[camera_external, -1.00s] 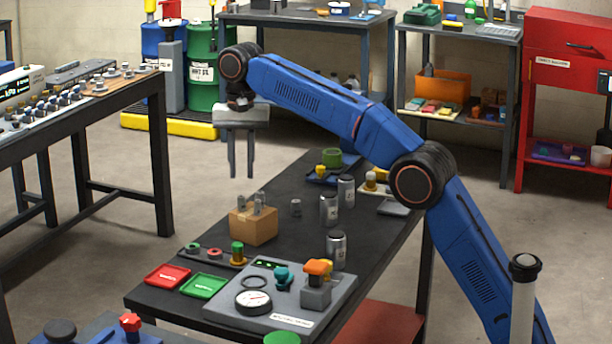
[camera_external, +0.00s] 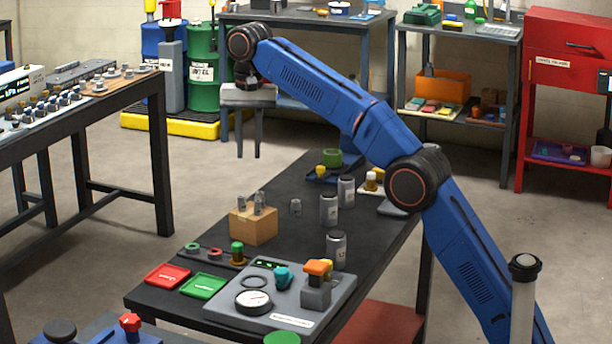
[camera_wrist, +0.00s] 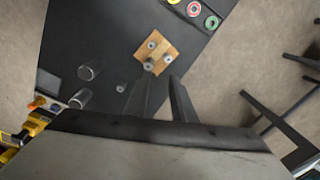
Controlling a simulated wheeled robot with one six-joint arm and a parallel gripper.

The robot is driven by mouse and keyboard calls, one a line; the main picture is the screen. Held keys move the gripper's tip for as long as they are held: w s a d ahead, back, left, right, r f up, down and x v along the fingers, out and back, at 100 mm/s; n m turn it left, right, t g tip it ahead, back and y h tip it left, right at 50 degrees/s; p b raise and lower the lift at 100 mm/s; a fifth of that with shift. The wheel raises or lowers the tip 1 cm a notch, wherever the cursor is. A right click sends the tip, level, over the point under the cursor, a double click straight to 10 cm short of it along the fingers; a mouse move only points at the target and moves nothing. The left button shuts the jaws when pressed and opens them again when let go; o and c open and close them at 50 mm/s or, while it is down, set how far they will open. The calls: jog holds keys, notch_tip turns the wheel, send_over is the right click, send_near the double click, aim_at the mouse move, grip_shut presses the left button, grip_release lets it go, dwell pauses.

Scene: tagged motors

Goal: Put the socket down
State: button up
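The block holds upright grey metal pieces; in the wrist view the block (camera_wrist: 160,48) lies beyond my fingertips. My gripper (camera_external: 248,155) hangs high above the bench's far left side, fingers pointing down and apart. In the wrist view the fingers (camera_wrist: 162,82) are parted, with nothing seen held between them.
Several grey cylinders (camera_external: 329,209) stand right of the socket. A red tray (camera_external: 167,275), a green tray (camera_external: 203,286) and a gauge panel (camera_external: 325,305) lie on the near bench end. Another bench (camera_external: 80,110) stands at left. The air around my gripper is clear.

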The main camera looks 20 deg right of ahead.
jog(key=s+d+n+t, duration=0.1)
jog(key=s+d, duration=0.3)
jog(key=d, duration=0.7)
jog(key=s+d, duration=0.5)
jog(key=d, duration=0.6)
jog(key=s+d+n+t, duration=0.1)
jog(key=s+d, duration=0.3)
jog(key=d, duration=0.6)
jog(key=s+d+f+n+t, duration=0.1)
jog(key=s+d+f, duration=0.7)
jog(key=s+f, duration=0.5)
jog(key=s+d+f+n+t, duration=0.1)
jog(key=s+d+f, duration=0.8)
jog(key=s+f, duration=0.5)
jog(key=shift+s+d+f+t, duration=0.2)
jog(key=shift+s+t, duration=0.1)
jog(key=shift+s, duration=0.1)
